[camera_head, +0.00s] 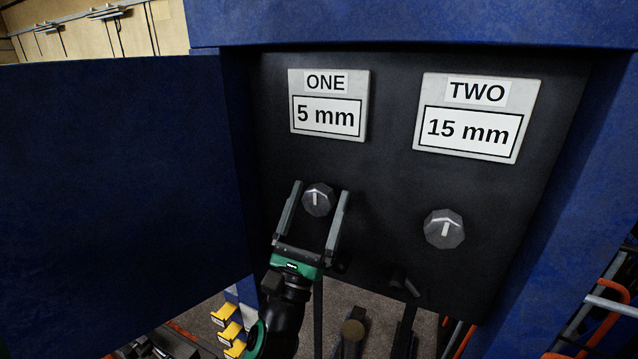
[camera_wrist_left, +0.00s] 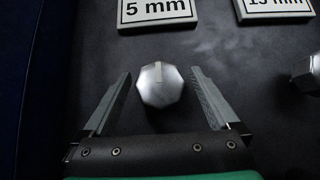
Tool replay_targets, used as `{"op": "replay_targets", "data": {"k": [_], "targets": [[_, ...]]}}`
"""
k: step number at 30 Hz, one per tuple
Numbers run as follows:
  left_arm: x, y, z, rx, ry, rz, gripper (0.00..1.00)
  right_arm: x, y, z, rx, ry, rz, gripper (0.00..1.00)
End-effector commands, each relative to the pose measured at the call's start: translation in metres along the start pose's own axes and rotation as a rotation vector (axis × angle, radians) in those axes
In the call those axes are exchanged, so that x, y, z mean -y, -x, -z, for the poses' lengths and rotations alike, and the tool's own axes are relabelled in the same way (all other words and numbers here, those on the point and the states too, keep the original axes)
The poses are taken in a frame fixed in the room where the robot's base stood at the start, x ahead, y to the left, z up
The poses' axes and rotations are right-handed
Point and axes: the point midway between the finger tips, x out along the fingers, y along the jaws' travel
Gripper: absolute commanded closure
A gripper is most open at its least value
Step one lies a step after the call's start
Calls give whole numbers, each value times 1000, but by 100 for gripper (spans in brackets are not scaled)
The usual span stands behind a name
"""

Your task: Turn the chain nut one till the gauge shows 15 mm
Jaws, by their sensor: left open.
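The chain nut one (camera_head: 318,199) is a grey many-sided knob with a pale pointer line on the dark panel, below the gauge ONE (camera_head: 328,117), which reads 5 mm. My left gripper (camera_head: 321,189) is open, with one finger on each side of the nut. In the left wrist view the nut (camera_wrist_left: 159,85) sits between the two spread fingers (camera_wrist_left: 163,78), with a gap on both sides. Its pointer line points up. My right gripper is not in view.
Gauge TWO (camera_head: 471,130) reads 15 mm, with a second similar knob (camera_head: 444,229) below it. A blue door (camera_head: 120,180) stands open at the left. A small dark lever (camera_head: 405,284) sticks out of the lower panel.

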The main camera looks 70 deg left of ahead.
Motion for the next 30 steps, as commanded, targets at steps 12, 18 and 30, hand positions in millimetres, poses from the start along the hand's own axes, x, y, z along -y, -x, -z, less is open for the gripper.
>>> {"op": "replay_targets", "data": {"k": [12, 18, 30], "targets": [[0, -9, 0, 0, 0, 0, 15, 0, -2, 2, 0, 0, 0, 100], [0, -9, 0, 0, 0, 0, 51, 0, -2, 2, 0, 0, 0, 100], [0, -8, 1, 1, 4, -5, 91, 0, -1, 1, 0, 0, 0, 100]]}}
